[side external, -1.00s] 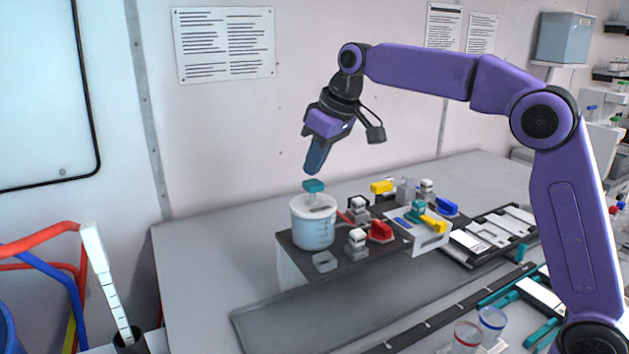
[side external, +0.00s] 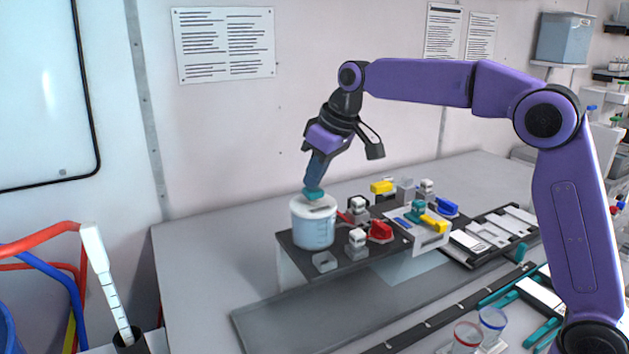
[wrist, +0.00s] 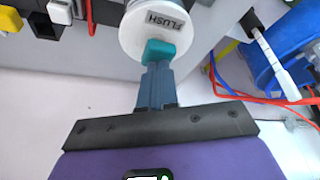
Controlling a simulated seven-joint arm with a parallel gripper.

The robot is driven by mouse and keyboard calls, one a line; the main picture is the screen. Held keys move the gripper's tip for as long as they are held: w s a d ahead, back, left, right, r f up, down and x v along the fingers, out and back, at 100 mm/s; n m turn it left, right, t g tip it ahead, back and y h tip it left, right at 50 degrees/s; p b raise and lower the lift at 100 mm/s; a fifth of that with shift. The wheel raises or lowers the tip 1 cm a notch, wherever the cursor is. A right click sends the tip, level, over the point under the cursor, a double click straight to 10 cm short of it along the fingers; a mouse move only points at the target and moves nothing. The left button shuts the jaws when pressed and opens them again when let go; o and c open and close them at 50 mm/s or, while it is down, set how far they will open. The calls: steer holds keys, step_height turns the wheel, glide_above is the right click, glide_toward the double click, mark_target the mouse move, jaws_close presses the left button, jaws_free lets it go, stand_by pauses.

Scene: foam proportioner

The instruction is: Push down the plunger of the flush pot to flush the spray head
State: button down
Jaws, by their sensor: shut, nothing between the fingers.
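The flush pot (side external: 313,228) is a pale blue, marked cup with a white lid, standing at the left end of the dark raised deck. Its lid reads FLUSH in the wrist view (wrist: 140,32). The teal plunger knob (side external: 313,193) sits low, close to the lid; it also shows in the wrist view (wrist: 159,52). My gripper (side external: 315,183) is shut and empty, tilted, with its fingertips at the top of the knob. In the wrist view the blue fingers (wrist: 156,68) meet the knob's edge. The spray head cannot be made out.
Red (side external: 380,231), yellow (side external: 382,186) and blue (side external: 447,207) handled valves and grey-white blocks crowd the deck right of the pot. A white marked tube (side external: 106,282) and coloured hoses stand at the left. The bench left of the pot is clear.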

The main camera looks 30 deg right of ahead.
steer(key=shift+f, duration=0.35)
step_height(320, 180, up, 8)
stand_by(0.8)
stand_by(1.6)
steer(key=s+d+f+n+g, duration=0.15)
steer(key=s+f, duration=0.35)
steer(key=s, duration=0.5)
steer(key=s+d+f+n+g, duration=0.15)
steer(key=s+f, duration=0.35)
steer(key=s, duration=0.5)
steer(key=s+d+f+n, duration=0.1)
steer(key=s+d+f, duration=0.2)
steer(key=s, duration=0.4)
steer(key=s+d+f+n+h, duration=0.1)
steer(key=s+d+f, duration=0.3)
steer(key=s+d, duration=0.2)
steer(key=s+d+f+n, duration=0.1)
steer(key=s+d+f, duration=0.3)
steer(key=s, duration=0.3)
steer(key=shift+s+d+f+n+g+h, duration=0.3)
steer(key=shift+s+d+g+h, duration=0.1)
steer(key=shift+d, duration=0.25)
